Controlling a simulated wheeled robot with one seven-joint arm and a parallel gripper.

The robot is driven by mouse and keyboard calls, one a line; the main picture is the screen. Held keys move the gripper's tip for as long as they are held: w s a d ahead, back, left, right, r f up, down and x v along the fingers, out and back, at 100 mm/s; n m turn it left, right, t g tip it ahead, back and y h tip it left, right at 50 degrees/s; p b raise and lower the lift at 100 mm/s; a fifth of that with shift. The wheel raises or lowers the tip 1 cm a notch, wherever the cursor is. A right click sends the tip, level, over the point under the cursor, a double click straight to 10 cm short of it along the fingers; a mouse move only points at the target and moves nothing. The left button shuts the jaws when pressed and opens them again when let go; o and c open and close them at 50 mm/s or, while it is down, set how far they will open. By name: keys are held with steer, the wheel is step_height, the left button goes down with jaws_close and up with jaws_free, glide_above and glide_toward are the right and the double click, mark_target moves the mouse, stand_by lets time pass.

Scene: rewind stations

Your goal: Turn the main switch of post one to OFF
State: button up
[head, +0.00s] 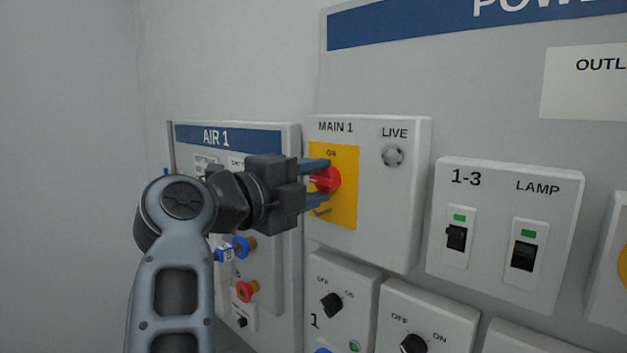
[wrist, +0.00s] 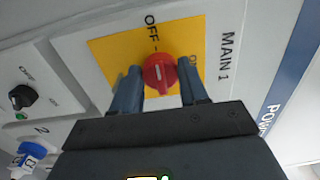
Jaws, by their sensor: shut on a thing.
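The main switch is a red rotary knob (head: 328,179) on a yellow plate (head: 346,205) of the box labelled MAIN 1. My gripper (head: 318,182) is shut on this knob, with one blue finger above it and one below. In the wrist view the knob (wrist: 159,73) sits between the two fingertips (wrist: 165,85). The OFF word and its dash show just beyond the knob there. The ON word is partly covered by a finger. A pale mark on the knob seems to face the OFF side, but it is small. The LIVE lamp (head: 393,156) looks grey and unlit.
To the left is the AIR 1 panel (head: 285,139), partly hidden by my arm. Right of MAIN 1 is a box (head: 507,180) with two black switches, marked 1-3 and LAMP. Small OFF/ON knobs (head: 331,305) sit on boxes below.

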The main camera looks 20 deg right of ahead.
steer(key=shift+a, duration=0.1)
stand_by(0.5)
steer(key=o, duration=1)
steer(key=shift+o, duration=0.3)
steer(key=shift+f, duration=0.1)
steer(key=shift+f, duration=0.1)
